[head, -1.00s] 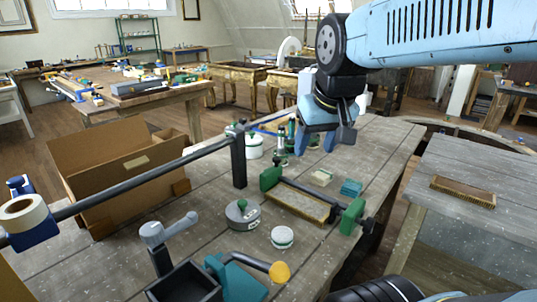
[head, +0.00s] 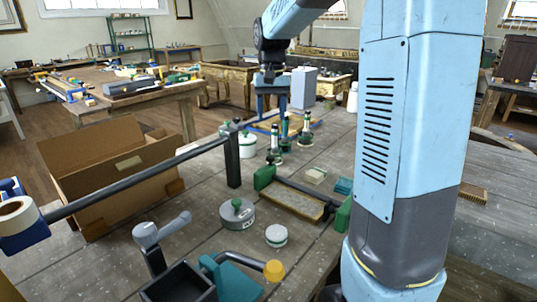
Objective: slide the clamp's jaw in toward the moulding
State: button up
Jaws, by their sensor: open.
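The clamp (head: 305,189) lies on the grey wooden bench, with a dark bar and green jaws. One green jaw (head: 264,177) is at its far left end. The other green jaw (head: 343,215) is at the near right end, partly hidden by my arm. The gilt moulding (head: 290,205) lies along the bar between the jaws; I cannot tell whether either jaw touches it. My gripper (head: 271,108) points down over the far end of the bench, beyond the clamp and apart from it. Its blue fingers are spread, with nothing seen between them.
A teal block (head: 343,186) and cream block (head: 315,175) lie behind the clamp. A cardboard box (head: 110,170) is at left.

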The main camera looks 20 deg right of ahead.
aim_at(270, 157)
jog(key=f, duration=1.4)
jog(key=shift+w+f, duration=0.1)
jog(key=shift+w, duration=0.3)
jog(key=shift+c, duration=0.3)
grip_shut()
